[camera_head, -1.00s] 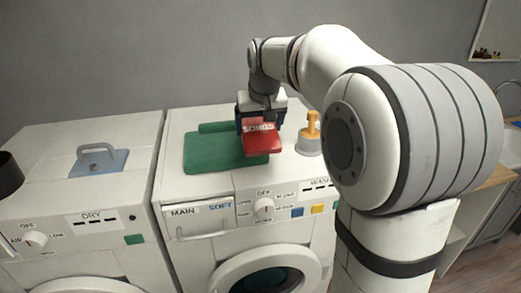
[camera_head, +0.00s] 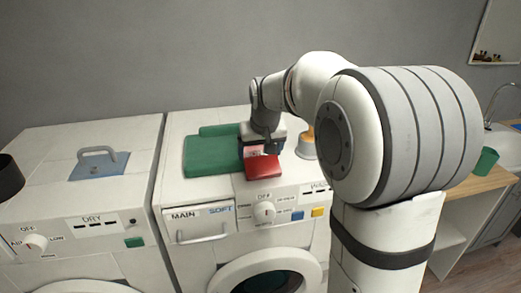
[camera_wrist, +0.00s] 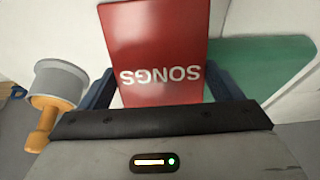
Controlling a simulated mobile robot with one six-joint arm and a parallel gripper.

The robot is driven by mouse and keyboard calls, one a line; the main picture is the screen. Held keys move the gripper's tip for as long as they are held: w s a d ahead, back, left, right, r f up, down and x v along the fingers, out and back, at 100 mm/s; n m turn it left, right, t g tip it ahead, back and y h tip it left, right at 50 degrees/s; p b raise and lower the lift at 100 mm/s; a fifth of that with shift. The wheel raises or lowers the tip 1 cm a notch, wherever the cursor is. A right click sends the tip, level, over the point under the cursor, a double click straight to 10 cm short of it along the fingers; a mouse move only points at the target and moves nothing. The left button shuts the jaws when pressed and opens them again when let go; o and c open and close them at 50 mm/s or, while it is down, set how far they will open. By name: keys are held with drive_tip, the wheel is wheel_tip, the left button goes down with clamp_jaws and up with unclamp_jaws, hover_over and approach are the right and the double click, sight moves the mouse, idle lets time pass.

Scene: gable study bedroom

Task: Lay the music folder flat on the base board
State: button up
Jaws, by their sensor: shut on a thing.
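The music folder is a red flat piece (camera_head: 263,169) marked SONGS. My gripper (camera_head: 262,148) is shut on it above the front of the right-hand machine's top. In the wrist view the folder (camera_wrist: 155,45) sits between my dark blue fingers, its lettering upside down. The green board (camera_head: 208,156), which looks like the base board, lies on the machine top with a raised strip along its back. The folder is at the board's right front side; the wrist view shows the board (camera_wrist: 262,62) beside it. I cannot tell whether the folder touches anything beneath.
A grey and orange knobbed object (camera_head: 306,146) stands just right of my gripper; it is close in the wrist view (camera_wrist: 58,88) too. A blue plate with a handle (camera_head: 98,164) lies on the left machine. A green cup (camera_head: 486,161) stands on the right counter.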

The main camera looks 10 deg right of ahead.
drive_tip(key=shift+f, duration=0.3)
drive_tip(key=o, duration=0.9)
